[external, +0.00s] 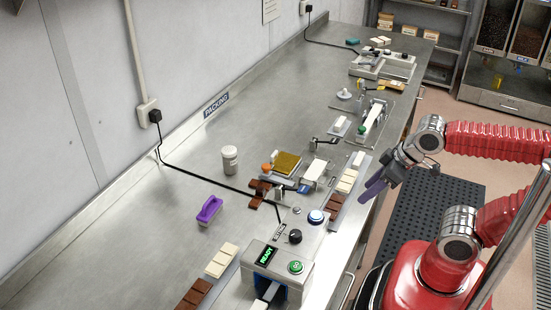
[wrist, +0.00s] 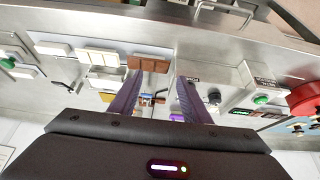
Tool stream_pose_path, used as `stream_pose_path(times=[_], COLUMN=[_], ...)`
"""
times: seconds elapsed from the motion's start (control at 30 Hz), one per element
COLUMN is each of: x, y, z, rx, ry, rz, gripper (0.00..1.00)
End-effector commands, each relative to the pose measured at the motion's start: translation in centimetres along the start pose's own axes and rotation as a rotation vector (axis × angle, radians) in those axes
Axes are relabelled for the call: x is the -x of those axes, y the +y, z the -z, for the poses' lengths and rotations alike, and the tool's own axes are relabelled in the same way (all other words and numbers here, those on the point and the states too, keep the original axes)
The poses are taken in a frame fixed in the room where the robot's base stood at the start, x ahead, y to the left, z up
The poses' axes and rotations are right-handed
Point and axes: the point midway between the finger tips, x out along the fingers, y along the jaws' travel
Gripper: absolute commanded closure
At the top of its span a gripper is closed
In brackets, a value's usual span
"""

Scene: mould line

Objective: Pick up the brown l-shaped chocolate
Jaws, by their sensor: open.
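Brown chocolate pieces (external: 257,200) lie mid-bench in the external view, left of a small metal part; their outline may be L-shaped, but I cannot tell surely. A straight brown bar (external: 335,207) lies on a grey strip near the bench's right edge; a brown bar also shows in the wrist view (wrist: 149,63). Another brown bar (external: 194,293) lies at the front left. My gripper (external: 375,187) has purple fingers, is open and empty, and hangs by the bench's right edge, apart from all chocolates. Its fingers also show in the wrist view (wrist: 156,100).
Cream bars (external: 347,181) lie beyond the brown bar on the strip. A box with a READY display (external: 279,268) stands at the front. The left bench surface is mostly clear.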

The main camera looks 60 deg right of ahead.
Motion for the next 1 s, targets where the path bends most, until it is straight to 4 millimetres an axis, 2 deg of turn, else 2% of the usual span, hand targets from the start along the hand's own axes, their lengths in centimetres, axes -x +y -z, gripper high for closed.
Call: stream_pose_path(times=[0.27,0.47,1.0], x=[0.0,-0.2,-2.8], y=[0.0,0.3,2.2], z=[0.1,0.8,7.2], rx=[0.003,0.07,0.548], ry=[-0.001,-0.037,-0.284], rz=[-0.001,-0.021,-0.161], gripper=[0.55,0.55,0.55])
